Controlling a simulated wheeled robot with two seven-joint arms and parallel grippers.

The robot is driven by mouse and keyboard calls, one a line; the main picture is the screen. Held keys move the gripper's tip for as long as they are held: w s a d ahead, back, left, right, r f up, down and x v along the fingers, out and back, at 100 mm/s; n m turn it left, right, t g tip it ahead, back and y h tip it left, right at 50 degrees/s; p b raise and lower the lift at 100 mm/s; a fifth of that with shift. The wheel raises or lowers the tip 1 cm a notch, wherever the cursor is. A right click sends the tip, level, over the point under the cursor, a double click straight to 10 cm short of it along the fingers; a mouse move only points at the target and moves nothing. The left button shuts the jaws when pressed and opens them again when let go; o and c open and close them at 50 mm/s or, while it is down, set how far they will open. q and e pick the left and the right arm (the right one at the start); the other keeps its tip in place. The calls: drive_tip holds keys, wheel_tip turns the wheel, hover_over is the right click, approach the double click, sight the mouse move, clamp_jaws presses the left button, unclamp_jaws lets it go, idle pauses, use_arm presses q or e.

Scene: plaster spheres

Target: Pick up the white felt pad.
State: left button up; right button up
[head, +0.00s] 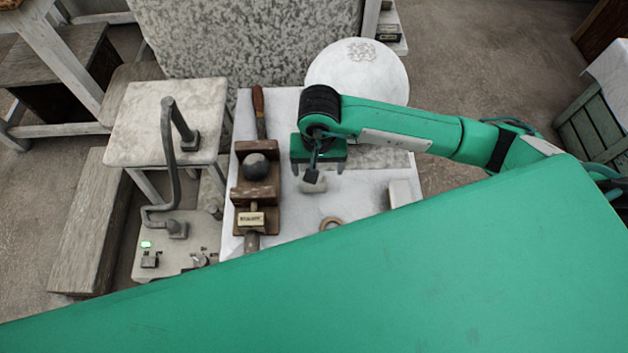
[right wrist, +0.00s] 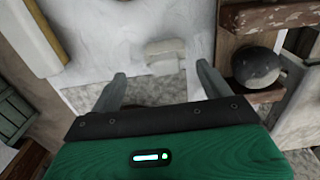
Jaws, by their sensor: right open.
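A small, pale white piece that looks like the felt pad (head: 314,186) lies on the white tabletop, just in front of my right gripper (head: 317,168) in the head view. In the right wrist view the pad (right wrist: 165,52) shows beyond and between the spread fingertips of the right gripper (right wrist: 160,70). The right gripper is open with nothing between its fingers. It points down over the table, and its exact height above the pad is hard to tell. Part of the pad's far side is hidden by the gripper in the head view. My left gripper is not in view.
Left of the pad stands a wooden fixture (head: 240,192) with a dark sphere (head: 256,167). A wooden-handled tool (head: 259,108) lies behind it. A tan ring (head: 331,223) lies in front of the pad; a pale block (head: 401,193) sits to the right. A round white disc (head: 358,72) is behind.

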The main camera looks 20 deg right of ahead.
drive_tip(key=f, duration=0.7)
drive_tip(key=shift+a+f, duration=0.1)
drive_tip(key=shift+a, duration=0.25)
drive_tip(key=shift+w, duration=0.1)
drive_tip(key=c, duration=1.1)
